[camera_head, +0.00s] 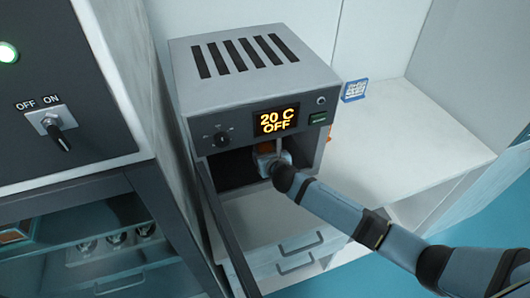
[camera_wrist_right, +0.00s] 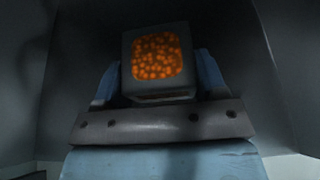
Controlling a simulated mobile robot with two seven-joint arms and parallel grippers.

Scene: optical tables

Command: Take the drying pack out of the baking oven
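The baking oven (camera_head: 255,85) is a grey box with its door open and its display reading "20 C OFF". My right gripper (camera_head: 270,154) reaches inside its dark chamber. The drying pack, a grey case with a window of orange beads, shows in the right wrist view (camera_wrist_right: 158,57). There the blue fingers of my right gripper (camera_wrist_right: 157,78) lie close against both its sides, so the gripper appears shut on it. My left gripper is not in view.
The open oven door (camera_head: 228,240) hangs at the left of the opening. A cabinet with an OFF/ON switch (camera_head: 50,122) stands at the left. The white bench top (camera_head: 390,130) right of the oven is mostly clear, with a small blue-framed sign (camera_head: 355,90).

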